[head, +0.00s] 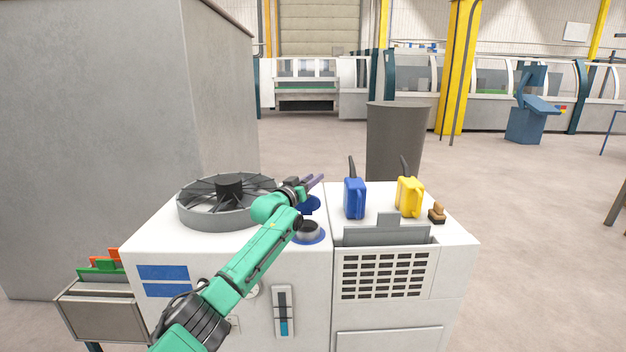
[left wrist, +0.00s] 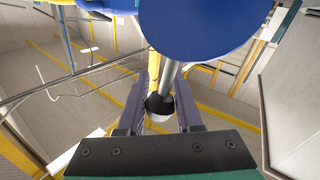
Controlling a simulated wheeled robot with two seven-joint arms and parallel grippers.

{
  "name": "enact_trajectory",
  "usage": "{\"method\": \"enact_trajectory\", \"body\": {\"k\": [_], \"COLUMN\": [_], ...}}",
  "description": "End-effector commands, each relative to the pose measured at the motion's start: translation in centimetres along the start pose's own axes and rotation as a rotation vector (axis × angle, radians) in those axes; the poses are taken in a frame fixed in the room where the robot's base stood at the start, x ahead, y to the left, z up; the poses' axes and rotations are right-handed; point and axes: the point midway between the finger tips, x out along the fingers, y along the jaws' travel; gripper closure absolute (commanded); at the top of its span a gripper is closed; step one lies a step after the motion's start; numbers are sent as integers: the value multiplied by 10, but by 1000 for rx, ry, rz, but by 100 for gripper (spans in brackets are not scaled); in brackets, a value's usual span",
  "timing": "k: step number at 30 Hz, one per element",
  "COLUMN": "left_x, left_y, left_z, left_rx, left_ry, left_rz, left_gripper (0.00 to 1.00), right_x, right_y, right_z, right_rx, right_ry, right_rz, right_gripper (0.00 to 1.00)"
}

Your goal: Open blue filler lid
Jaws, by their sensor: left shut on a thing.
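The blue filler lid (head: 310,205) shows in the head view just below my left gripper (head: 315,181), behind a short grey filler neck (head: 308,228) set in a blue ring on the white machine top. In the left wrist view the lid is a large blue disc (left wrist: 200,25) at the top. A grey rod with a dark end (left wrist: 160,105) runs from it between the two purple fingers of my left gripper (left wrist: 160,98), which is shut on this handle. Whether the lid is still joined to the neck cannot be told. My right gripper is out of view.
A round black fan (head: 230,197) sits left of the arm on the machine top. A blue can (head: 354,198), a yellow can (head: 409,197) and a small brown object (head: 437,213) stand to the right. A grey bin (head: 395,140) is behind.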

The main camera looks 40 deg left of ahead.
Motion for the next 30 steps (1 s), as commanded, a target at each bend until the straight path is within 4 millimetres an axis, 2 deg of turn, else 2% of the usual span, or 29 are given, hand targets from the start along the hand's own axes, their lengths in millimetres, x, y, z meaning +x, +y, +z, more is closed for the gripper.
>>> {"method": "enact_trajectory", "body": {"k": [1,27,28,30], "left_x": [-1,-1,-1,-1], "left_y": [-4,-4,-4,-4], "left_z": [14,15,15,14], "left_rx": [-1,-2,-2,-1], "left_ry": [-29,-30,-29,-27], "left_rz": [-10,-9,-9,-8], "left_gripper": [100,100,58,36], "right_x": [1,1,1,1], "right_y": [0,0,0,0], "right_z": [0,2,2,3], "right_rx": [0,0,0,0], "right_ry": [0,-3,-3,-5], "right_rz": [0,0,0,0], "right_gripper": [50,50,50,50]}}
